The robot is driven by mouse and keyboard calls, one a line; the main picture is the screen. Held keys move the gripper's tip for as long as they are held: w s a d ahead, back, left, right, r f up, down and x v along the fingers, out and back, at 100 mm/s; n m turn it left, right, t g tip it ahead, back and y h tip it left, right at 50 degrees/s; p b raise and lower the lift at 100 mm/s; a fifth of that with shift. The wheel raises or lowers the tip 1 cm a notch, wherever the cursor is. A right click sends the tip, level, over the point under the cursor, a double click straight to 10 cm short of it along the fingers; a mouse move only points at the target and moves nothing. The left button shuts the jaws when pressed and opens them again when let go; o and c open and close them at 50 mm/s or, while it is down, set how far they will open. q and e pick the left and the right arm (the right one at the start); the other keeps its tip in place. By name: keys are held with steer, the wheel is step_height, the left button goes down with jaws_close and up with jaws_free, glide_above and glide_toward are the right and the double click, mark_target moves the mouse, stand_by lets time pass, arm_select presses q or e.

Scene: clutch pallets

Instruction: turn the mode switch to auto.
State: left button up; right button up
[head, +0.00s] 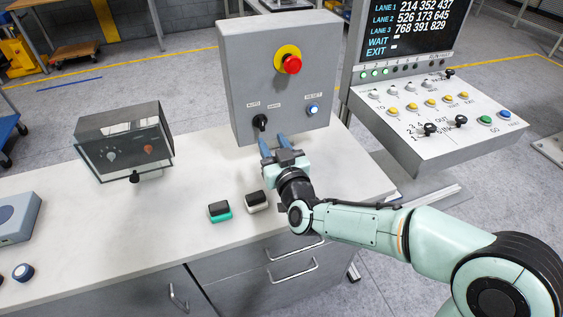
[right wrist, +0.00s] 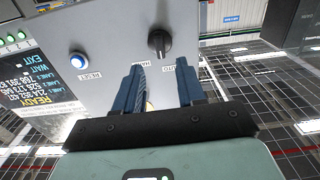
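The mode switch (head: 260,122) is a black rotary knob low on the front of the grey control box (head: 240,70). Labels above it read AUTO on the left and what seems to be MAN on the right. In the right wrist view the switch (right wrist: 160,42) shows upside down, just beyond the fingertips. Which label its pointer faces is too small to tell. My right gripper (head: 274,141) is open and empty, just below and in front of the switch, apart from it. Its blue fingers also show spread in the right wrist view (right wrist: 160,75). My left gripper is out of view.
A red emergency button (head: 291,64) and a blue reset button (head: 313,110) are on the same box. A sloped console (head: 430,140) stands to the right. A clear-covered box (head: 122,140) and two small blocks, green-based (head: 219,211) and white-based (head: 257,201), are on the bench (head: 120,240).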

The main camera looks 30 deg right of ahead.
steer(key=v, duration=0.7)
steer(key=shift+w, duration=0.1)
